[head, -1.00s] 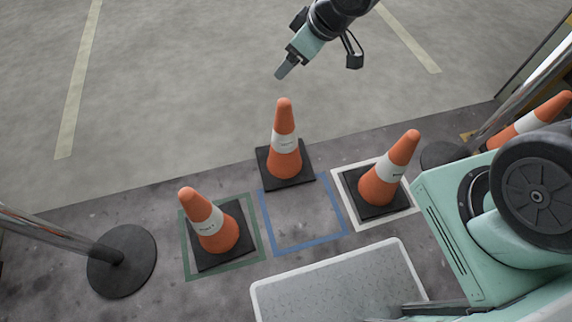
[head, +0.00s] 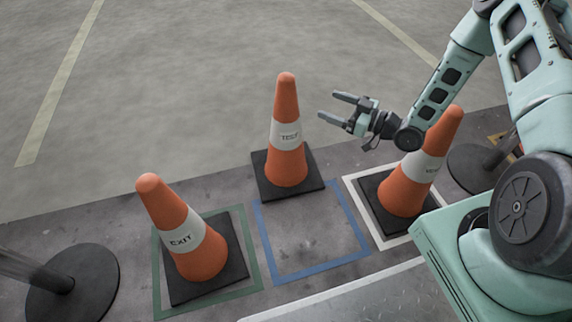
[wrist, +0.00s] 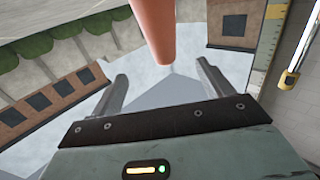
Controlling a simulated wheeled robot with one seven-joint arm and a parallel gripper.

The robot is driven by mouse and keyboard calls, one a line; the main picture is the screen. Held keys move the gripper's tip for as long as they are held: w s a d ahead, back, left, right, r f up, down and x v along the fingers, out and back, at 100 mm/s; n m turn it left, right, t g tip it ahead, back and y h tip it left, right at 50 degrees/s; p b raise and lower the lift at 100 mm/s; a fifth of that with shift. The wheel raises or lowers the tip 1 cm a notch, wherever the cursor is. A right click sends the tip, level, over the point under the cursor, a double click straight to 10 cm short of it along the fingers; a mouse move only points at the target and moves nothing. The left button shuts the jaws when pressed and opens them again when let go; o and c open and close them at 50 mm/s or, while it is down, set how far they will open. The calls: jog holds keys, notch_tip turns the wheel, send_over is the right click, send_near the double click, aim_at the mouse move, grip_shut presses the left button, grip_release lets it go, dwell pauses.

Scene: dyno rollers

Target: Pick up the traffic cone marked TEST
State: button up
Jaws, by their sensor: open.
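The traffic cone marked TEST (head: 286,104) stands upright on its black square base in the middle of the head view, behind the blue outline. My gripper (head: 328,106) is open and empty, just right of this cone's upper part, with its fingers pointing left toward it. In the wrist view an orange cone (wrist: 154,28) shows at the top, ahead of my open fingers (wrist: 163,84) and between their directions; its label is out of view. A visible gap separates the fingertips from the cone in the head view.
A cone marked EXIT (head: 170,215) stands in the green outline (head: 252,245) at left. Another cone (head: 440,130) stands in the white outline at right, close under my arm. The blue outline (head: 318,267) is empty. A post base (head: 85,290) is at far left, a light tray (head: 370,290) in front.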

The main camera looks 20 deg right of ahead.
aim_at(295, 93)
jog(key=b+x, duration=0.5)
jog(key=x, duration=0.6)
jog(key=shift+w+a, duration=0.25)
jog(key=shift+w, duration=0.05)
jog(key=b+x, duration=0.3)
jog(key=x, duration=0.1)
jog(key=shift+a+f+b, duration=0.2)
jog(key=shift+a+b, duration=0.05)
jog(key=shift+b, duration=0.1)
jog(key=shift+w+a+r, duration=0.15)
jog(key=shift+w+a, duration=0.15)
jog(key=shift+w, duration=0.1)
grip_shut()
jog(key=shift+r, duration=0.25)
